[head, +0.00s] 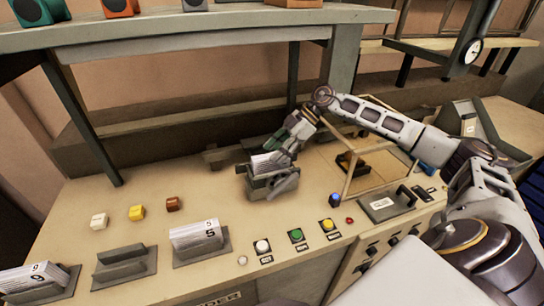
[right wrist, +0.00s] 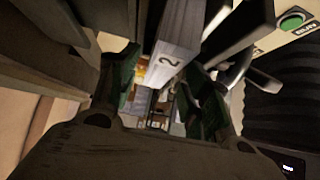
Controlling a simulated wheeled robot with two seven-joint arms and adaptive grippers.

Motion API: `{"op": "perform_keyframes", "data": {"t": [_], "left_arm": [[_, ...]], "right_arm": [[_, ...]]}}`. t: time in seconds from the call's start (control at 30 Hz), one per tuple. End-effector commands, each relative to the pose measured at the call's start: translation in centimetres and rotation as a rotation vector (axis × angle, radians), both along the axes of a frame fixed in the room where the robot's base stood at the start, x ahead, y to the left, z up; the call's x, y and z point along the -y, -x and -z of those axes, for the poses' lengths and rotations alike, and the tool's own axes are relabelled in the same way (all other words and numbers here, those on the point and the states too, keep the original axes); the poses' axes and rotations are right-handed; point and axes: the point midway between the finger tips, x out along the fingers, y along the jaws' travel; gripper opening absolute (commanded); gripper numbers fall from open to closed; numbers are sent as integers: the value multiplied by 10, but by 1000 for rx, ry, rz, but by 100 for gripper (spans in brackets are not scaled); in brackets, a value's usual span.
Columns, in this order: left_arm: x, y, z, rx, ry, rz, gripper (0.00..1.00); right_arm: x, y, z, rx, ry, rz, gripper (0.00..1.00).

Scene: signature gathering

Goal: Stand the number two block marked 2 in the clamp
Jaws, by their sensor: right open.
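The block marked 2 is a pale block whose numbered end (right wrist: 168,62) shows in the right wrist view. In the head view a pale block (head: 264,164) sits in the grey clamp (head: 262,187) at mid table; its number is not readable there. My right gripper (head: 284,147) is just above and behind this block, with its fingers apart. In the right wrist view, the fingers of my right gripper (right wrist: 168,98) are on either side of the numbered end, with gaps visible. Dark bars flank the block there. My left gripper is not in view.
Block 5 (head: 197,234) and block 9 (head: 36,280) stand in holders at the front left, with an empty holder (head: 121,268) between them. White, yellow and brown cubes (head: 136,212) lie behind. Buttons (head: 296,236) line the front edge. A shelf (head: 200,28) overhangs the back.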

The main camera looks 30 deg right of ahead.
Motion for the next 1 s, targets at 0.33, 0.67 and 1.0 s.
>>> {"op": "perform_keyframes", "data": {"t": [0.33,0.67,1.0], "left_arm": [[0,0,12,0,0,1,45],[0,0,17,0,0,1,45],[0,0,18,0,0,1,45]], "right_arm": [[36,8,-36,2,1,2,48],[61,14,-62,1,0,1,48],[65,16,-67,1,0,1,48]]}}
